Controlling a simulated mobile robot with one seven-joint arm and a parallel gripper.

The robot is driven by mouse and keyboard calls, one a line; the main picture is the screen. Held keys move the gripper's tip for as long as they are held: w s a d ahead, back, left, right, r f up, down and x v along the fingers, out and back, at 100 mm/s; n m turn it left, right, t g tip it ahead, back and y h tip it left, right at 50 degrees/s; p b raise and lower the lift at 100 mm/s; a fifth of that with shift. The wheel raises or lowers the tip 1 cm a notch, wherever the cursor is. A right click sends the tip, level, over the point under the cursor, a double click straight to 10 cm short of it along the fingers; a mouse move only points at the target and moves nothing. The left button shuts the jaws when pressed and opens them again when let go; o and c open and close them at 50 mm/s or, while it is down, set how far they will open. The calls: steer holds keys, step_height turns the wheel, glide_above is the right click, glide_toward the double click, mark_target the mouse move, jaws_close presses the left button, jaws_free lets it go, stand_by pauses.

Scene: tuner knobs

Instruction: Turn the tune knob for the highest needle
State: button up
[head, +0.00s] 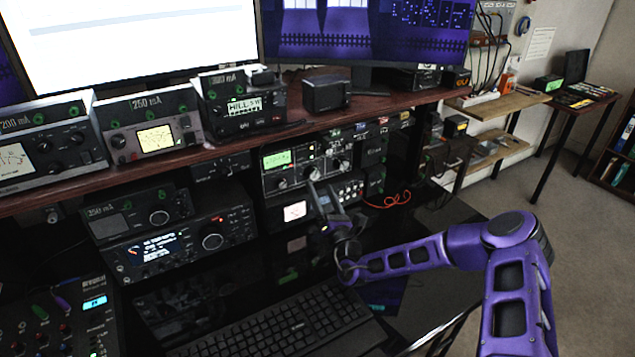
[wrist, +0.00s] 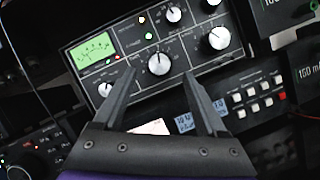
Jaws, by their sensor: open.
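The tuner (head: 300,172) is a dark box with a lit green needle meter (head: 277,159) and several knobs, under the wooden shelf. In the wrist view its green meter (wrist: 95,52) is at the upper left, with a dark needle on the scale. A central knob (wrist: 159,63) with a white pointer lies between and just beyond my fingertips. Other knobs sit at right (wrist: 216,38), top (wrist: 174,14) and lower left (wrist: 105,89). Which one is labelled tune is too small to read. My gripper (wrist: 158,75) is open and empty; in the head view (head: 322,190) it faces the tuner's front.
A lower unit with a row of light buttons (wrist: 257,93) lies under the tuner. A keyboard (head: 285,322) is on the black desk in front. A radio (head: 185,245) stands at left. The wooden shelf edge (head: 400,101) runs above the tuner.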

steer(key=shift+v, duration=1.65)
stand_by(0.4)
